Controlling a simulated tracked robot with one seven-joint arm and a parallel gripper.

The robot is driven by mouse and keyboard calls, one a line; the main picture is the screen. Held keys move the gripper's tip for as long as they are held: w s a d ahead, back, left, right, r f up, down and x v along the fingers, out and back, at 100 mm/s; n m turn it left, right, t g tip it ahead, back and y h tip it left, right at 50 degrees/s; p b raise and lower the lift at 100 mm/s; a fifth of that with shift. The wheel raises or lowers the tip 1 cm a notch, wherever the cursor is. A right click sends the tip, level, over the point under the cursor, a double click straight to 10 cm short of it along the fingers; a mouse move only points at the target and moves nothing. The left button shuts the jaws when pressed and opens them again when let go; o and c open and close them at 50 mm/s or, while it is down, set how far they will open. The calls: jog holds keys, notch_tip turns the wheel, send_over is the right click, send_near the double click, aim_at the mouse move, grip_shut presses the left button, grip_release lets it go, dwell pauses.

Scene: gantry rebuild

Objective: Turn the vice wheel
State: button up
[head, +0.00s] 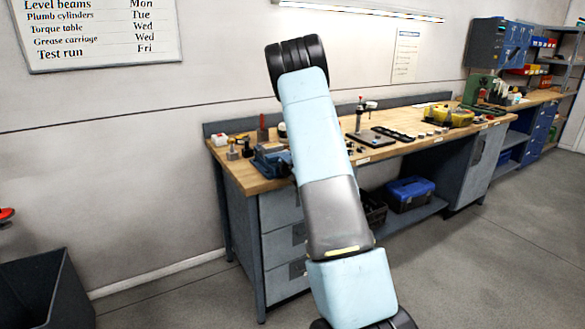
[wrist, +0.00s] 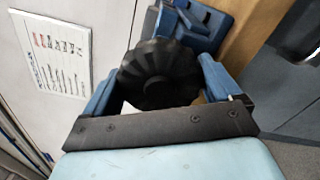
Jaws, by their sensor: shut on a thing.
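The vice wheel (wrist: 160,73) is black and ribbed and fills the middle of the wrist view. My gripper (wrist: 157,84) has its two blue fingers on either side of the wheel and is shut on it. Behind the wheel is the blue body of the vice (wrist: 207,20). In the head view the blue vice (head: 268,161) stands at the left end of the workbench, partly covered by my arm. The wheel and my gripper are hidden behind my arm in the head view.
The wooden workbench (head: 235,176) runs along the wall. Small fittings (head: 234,152) stand left of the vice, and a small press stand (head: 362,118) is further right. A blue toolbox (head: 409,192) sits on the lower shelf. Open floor lies in front.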

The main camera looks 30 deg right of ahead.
jog(key=shift+s+d+f, duration=0.2)
jog(key=shift+d, duration=0.15)
jog(key=o, duration=0.8)
jog(key=shift+c, duration=0.2)
jog(key=s, duration=1.3)
jog(key=shift+s+d, duration=0.15)
jog(key=shift+s, duration=0.1)
jog(key=shift+r, duration=0.1)
